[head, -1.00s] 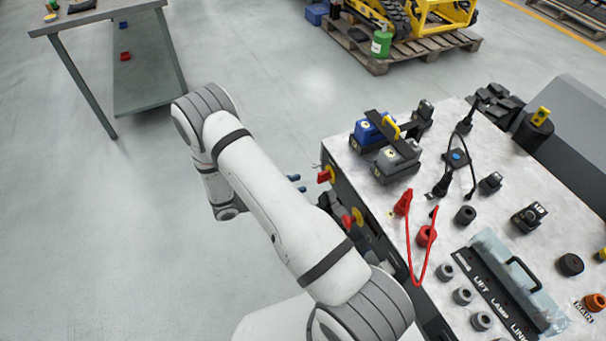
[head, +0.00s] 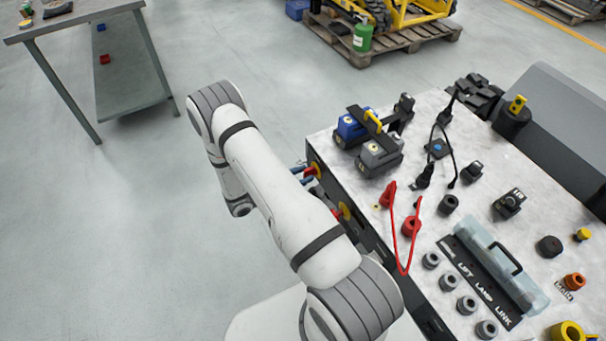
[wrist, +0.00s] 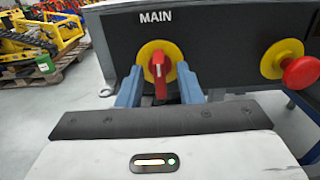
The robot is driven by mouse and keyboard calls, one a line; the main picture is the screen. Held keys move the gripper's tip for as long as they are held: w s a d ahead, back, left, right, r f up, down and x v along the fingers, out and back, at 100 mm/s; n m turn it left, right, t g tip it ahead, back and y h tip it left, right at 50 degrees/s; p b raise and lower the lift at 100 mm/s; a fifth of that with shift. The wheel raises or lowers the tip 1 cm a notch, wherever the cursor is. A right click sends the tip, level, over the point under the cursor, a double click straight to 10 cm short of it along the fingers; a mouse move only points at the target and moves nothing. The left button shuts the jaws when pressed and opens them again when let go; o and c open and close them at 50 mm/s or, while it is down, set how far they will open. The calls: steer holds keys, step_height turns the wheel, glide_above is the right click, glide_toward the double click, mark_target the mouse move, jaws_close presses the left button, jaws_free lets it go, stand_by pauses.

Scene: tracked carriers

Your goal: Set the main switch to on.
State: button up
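The main switch is a red handle on a yellow disc (wrist: 147,52) under the word MAIN on the dark front face of the bench. Its red handle (wrist: 159,82) points roughly straight down in the wrist view. My gripper (wrist: 161,74) is open, with one blue finger on each side of the handle and gaps showing between. In the head view, my gripper (head: 300,173) is beside the red and yellow switch (head: 312,170) at the bench's left side, which it partly hides.
A red mushroom button on a yellow disc (wrist: 275,58) sits right of the switch. The bench top (head: 440,200) carries a blue block (head: 350,128), a grey block (head: 378,155), a red cable (head: 397,240) and several sockets.

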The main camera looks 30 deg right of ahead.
steer(key=shift+c, duration=0.3)
jaws_close()
steer(key=shift+d, duration=0.1)
